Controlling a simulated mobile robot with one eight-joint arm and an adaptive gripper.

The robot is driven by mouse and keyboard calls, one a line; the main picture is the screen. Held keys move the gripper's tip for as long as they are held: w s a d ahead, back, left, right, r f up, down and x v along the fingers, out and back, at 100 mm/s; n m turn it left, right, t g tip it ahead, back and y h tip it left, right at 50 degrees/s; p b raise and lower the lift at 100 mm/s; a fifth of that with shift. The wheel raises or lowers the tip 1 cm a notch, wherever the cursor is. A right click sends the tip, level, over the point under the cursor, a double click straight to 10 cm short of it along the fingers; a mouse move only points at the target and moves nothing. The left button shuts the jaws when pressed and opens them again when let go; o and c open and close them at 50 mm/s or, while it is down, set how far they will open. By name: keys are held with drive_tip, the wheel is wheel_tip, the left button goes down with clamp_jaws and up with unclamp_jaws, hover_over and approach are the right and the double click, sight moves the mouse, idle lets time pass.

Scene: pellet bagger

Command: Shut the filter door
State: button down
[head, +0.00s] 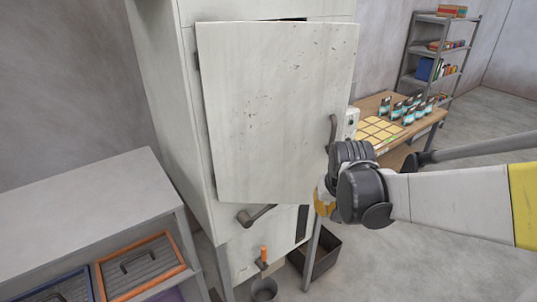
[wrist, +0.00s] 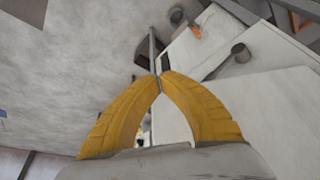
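The filter door (head: 275,105) is a large, pale, scuffed panel on the front of the white cabinet. It stands ajar, with its edges askew to the cabinet and a dark gap at its top. Its dark bar handle (head: 333,130) is on the right edge. My gripper (head: 322,202) is beside the door's lower right edge, below the handle; the wrist partly hides it. In the wrist view, the yellow fingertips (wrist: 160,75) meet with nothing seen between them. A pale panel (wrist: 270,115), apparently the door, lies to their right; contact cannot be told.
A dark lever (head: 255,215) sticks out below the door, above an orange-handled valve (head: 263,254) and a bucket (head: 264,289). A dark bin (head: 318,255) is under the cabinet. A grey shelf unit (head: 80,205) stands left, a wooden table (head: 425,122) right behind my arm. Open floor lies right.

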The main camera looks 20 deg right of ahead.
drive_tip(key=w+d+f, duration=0.2)
drive_tip(key=w+f, duration=0.3)
drive_tip(key=w, duration=0.1)
drive_tip(key=shift+f, duration=0.3)
drive_tip(key=shift+w, duration=0.1)
drive_tip(key=w+d+n+y+b, duration=0.1)
drive_tip(key=w+n+y+b, duration=0.2)
drive_tip(key=w, duration=1.9)
drive_tip(key=shift+d+n+b, duration=0.25)
drive_tip(key=shift+n+b, duration=0.05)
drive_tip(key=shift+n, duration=2.2)
